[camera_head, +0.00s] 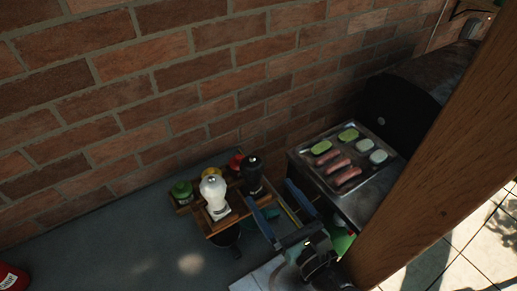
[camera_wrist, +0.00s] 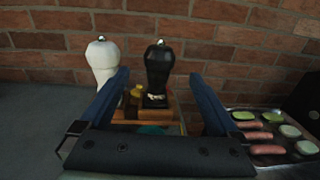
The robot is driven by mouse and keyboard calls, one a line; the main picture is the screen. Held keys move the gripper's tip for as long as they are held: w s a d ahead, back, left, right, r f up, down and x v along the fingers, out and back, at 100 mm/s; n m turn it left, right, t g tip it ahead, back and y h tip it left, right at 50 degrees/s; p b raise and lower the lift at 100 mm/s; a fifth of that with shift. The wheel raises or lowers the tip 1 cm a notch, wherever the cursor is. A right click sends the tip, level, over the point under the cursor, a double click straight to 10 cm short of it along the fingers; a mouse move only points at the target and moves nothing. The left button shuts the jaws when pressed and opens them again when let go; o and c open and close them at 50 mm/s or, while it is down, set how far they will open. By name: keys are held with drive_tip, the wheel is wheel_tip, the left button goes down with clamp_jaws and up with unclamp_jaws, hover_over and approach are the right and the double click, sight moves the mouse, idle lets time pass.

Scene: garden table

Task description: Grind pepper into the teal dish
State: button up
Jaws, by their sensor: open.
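A black pepper mill (camera_head: 252,180) stands upright in a wooden caddy (camera_head: 227,223), and a white mill (camera_head: 213,190) stands to its left. In the wrist view, the black mill (camera_wrist: 158,72) shows between the two blue fingers of my gripper (camera_wrist: 164,82), and the white mill (camera_wrist: 102,62) is outside the left finger. My gripper (camera_head: 276,199) is open and empty, in front of and to the right of the black mill in the head view. A small teal patch (camera_wrist: 152,130), which looks like the dish, shows low between the fingers, mostly hidden by my gripper.
Green (camera_head: 182,191) and red (camera_head: 236,161) items sit in or near the caddy. A metal tray (camera_head: 322,178) with sausages and several green and white slices is on the right, beside a dark grill. A brick wall stands behind. The left grey tabletop (camera_head: 110,245) is mostly clear.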

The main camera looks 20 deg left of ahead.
sight(245, 159)
drive_tip(key=p+x, duration=0.2)
drive_tip(key=x, duration=1)
drive_tip(key=shift+a+p, duration=0.1)
drive_tip(key=shift+p, duration=0.25)
drive_tip(key=shift+c, duration=0.4)
drive_tip(key=c, duration=1.3)
drive_tip(key=shift+f, duration=0.1)
drive_tip(key=shift+f+n+g+y+b, duration=0.1)
drive_tip(key=shift+n+g+y+b, duration=0.55)
drive_tip(key=shift+b, duration=0.5)
